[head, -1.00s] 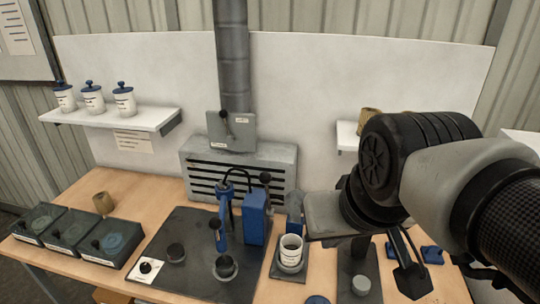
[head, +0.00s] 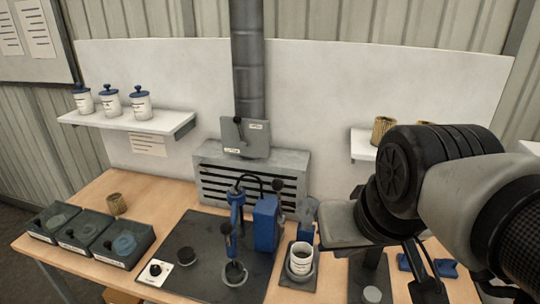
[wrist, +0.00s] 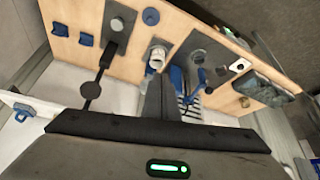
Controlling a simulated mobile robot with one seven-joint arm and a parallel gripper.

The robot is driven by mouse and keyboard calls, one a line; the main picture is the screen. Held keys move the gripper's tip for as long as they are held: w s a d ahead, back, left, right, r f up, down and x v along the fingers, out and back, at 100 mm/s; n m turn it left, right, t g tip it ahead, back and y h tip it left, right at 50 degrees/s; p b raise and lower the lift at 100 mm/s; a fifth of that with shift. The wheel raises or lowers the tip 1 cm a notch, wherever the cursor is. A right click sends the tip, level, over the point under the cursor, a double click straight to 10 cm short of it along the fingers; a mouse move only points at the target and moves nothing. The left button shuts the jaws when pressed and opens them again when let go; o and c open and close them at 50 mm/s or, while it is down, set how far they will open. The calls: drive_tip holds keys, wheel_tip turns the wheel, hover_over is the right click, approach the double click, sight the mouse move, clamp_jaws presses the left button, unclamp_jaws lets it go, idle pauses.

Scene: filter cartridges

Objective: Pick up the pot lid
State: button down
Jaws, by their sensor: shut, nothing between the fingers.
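A flat round blue piece with a pale centre, which looks like the pot lid (wrist: 151,16), lies near the table edge in the wrist view. I cannot make it out in the head view. An open white pot (head: 302,255) with a dark inside stands on a small dark plate; it also shows in the wrist view (wrist: 156,58). My gripper (wrist: 160,80) is shut and empty, in the air and apart from the lid, with the pot between them in the wrist picture. In the head view my wrist partly hides the right side of the bench.
Several lidded white jars (head: 110,103) stand on the left shelf (head: 130,121). A blue press (head: 265,222) stands left of the pot on a dark mat (head: 203,228). Dark trays (head: 80,232) sit at the left. Blue blocks (head: 445,267) lie at the right.

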drive_tip(key=c, duration=1.9)
unclamp_jaws()
drive_tip(key=shift+w+f, duration=0.15)
drive_tip(key=shift+f, duration=0.05)
drive_tip(key=shift+c, duration=0.2)
drive_tip(key=o, duration=1.1)
drive_tip(key=w+f+n+g+h+b, duration=0.1)
drive_tip(key=w+f+n+g+b, duration=0.1)
drive_tip(key=w+f, duration=0.4)
wheel_tip(320, 180, down, 3)
drive_tip(key=shift+w+r+n, duration=0.1)
drive_tip(key=shift+w+n, duration=0.3)
drive_tip(key=w+d+f+g+b, duration=0.1)
drive_tip(key=f, duration=0.8)
drive_tip(key=w+d+f+g, duration=0.1)
drive_tip(key=d+f, duration=0.1)
drive_tip(key=f, duration=0.7)
drive_tip(key=w+d+f+g+y+b, duration=0.1)
drive_tip(key=w+d+f, duration=0.1)
drive_tip(key=f, duration=0.6)
drive_tip(key=shift+d+f+g+b, duration=0.2)
drive_tip(key=shift+f+g+b, duration=0.1)
drive_tip(key=shift+f+b, duration=0.1)
drive_tip(key=shift+w+d+f, duration=0.1)
drive_tip(key=shift+f, duration=1.5)
drive_tip(key=shift+w+d+f, duration=0.1)
drive_tip(key=shift+f, duration=1.45)
